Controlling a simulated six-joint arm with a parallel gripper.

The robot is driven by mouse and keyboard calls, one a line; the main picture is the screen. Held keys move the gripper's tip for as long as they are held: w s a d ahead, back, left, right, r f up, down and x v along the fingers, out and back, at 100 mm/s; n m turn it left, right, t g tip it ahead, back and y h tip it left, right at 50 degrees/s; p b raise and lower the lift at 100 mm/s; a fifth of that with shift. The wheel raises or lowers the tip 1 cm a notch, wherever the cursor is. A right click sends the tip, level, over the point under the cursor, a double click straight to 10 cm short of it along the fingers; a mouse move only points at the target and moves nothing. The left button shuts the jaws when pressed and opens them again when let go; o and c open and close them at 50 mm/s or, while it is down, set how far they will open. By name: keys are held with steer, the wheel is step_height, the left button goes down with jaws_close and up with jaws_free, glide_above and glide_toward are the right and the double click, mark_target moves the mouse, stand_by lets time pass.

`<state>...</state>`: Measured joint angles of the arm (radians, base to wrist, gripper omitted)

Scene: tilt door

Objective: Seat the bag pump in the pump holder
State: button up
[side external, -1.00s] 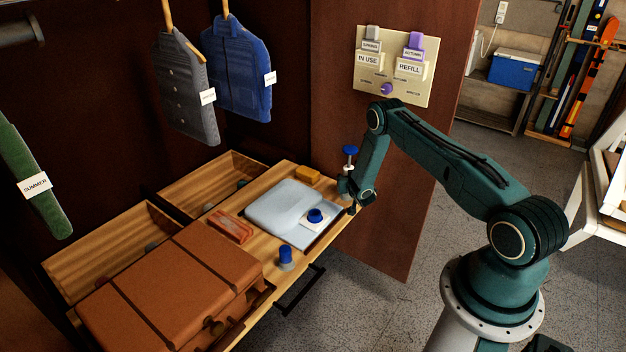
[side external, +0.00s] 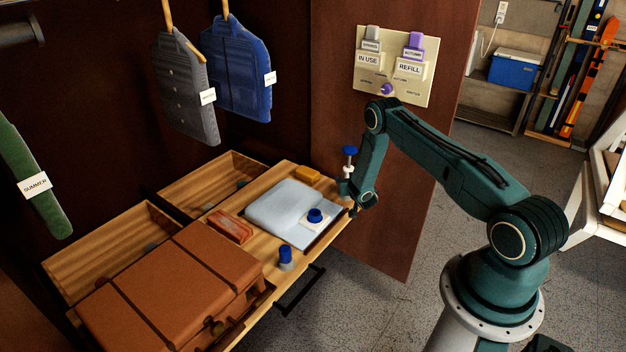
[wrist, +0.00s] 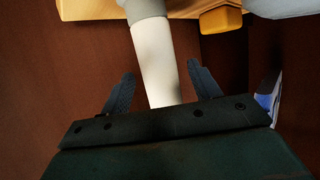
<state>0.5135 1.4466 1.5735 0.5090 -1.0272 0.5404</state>
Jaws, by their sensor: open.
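The bag pump (side external: 349,161), with a blue handle on top and a pale body, stands upright at the right end of the wooden board in the side view. In the wrist view its white barrel (wrist: 155,55) runs into a grey collar (wrist: 142,8) at the wood's edge, which looks like the pump holder; how deep it sits cannot be told. My gripper (wrist: 161,80) is open, its two dark fingers on either side of the barrel with visible gaps.
A pale bag (side external: 285,205) with a blue-capped valve (side external: 315,216) lies beside the pump. A yellow block (side external: 307,175), a blue-topped cylinder (side external: 286,258) and a brown case (side external: 190,285) are nearby. The brown door (side external: 385,215) stands close behind my arm.

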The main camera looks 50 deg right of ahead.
steer(key=v, duration=1.2)
stand_by(0.6)
steer(key=shift+s+a+r, duration=0.1)
stand_by(0.4)
step_height(320, 180, up, 22)
steer(key=w+m+g+h, duration=0.1)
steer(key=m+g+h, duration=0.1)
steer(key=m+g, duration=0.2)
steer(key=s+a+r+n+y, duration=0.2)
steer(key=s+a+r+y, duration=0.25)
steer(key=a+r, duration=0.55)
steer(key=s+a+r+n+y, duration=0.3)
steer(key=s+a+n, duration=0.2)
steer(key=s+a, duration=0.4)
steer(key=s+a+r+n+y, duration=0.4)
steer(key=s+a+n, duration=0.2)
steer(key=s+a, duration=0.4)
steer(key=shift+s, duration=0.65)
